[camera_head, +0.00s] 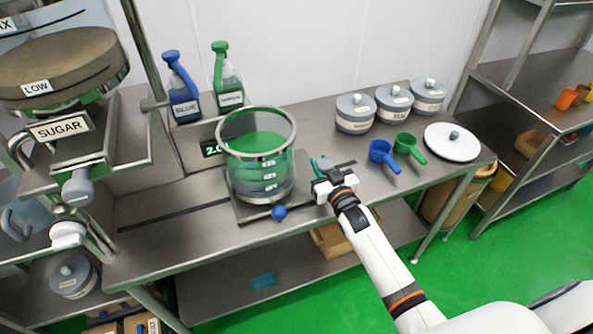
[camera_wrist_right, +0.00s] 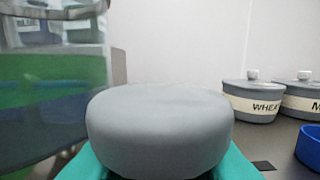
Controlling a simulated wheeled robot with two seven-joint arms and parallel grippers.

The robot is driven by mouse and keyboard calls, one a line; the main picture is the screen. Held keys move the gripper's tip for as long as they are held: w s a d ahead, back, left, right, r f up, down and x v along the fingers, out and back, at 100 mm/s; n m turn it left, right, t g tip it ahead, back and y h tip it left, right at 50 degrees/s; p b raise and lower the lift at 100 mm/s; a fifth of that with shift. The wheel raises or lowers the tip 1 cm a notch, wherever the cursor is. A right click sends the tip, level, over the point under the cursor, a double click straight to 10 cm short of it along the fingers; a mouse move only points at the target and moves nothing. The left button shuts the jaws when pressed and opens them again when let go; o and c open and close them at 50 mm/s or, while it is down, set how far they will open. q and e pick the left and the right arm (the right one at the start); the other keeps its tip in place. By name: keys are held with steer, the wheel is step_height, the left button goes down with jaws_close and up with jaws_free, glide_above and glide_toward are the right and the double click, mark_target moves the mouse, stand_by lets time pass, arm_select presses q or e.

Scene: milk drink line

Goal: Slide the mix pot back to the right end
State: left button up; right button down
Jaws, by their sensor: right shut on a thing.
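A dark slot (camera_head: 172,217) runs along the bench on both sides of the plate. My right gripper (camera_head: 322,170) is at the pot's right side, its teal fingers shut on a grey round knob (camera_wrist_right: 160,130). The knob fills the middle of the right wrist view, with the pot (camera_wrist_right: 55,95) close on its left. How the knob joins the pot or plate is hidden. My left gripper is out of view.
Lidded grey canisters (camera_head: 355,113), a blue scoop (camera_head: 383,154), a green scoop (camera_head: 409,147) and a white lid (camera_head: 451,141) stand right of my gripper. A blue bottle (camera_head: 182,95) and green bottle (camera_head: 227,85) stand behind the pot. The sugar hopper (camera_head: 65,128) is at left.

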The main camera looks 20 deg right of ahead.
steer(key=d+b, duration=0.2)
steer(key=d, duration=1.2)
steer(key=shift+w, duration=0.3)
steer(key=shift+d+r, duration=0.1)
steer(key=shift+d, duration=0.1)
steer(key=c, duration=1.4)
jaws_free()
steer(key=shift+c, duration=0.2)
steer(key=shift+o, duration=1.2)
steer(key=shift+d, duration=0.15)
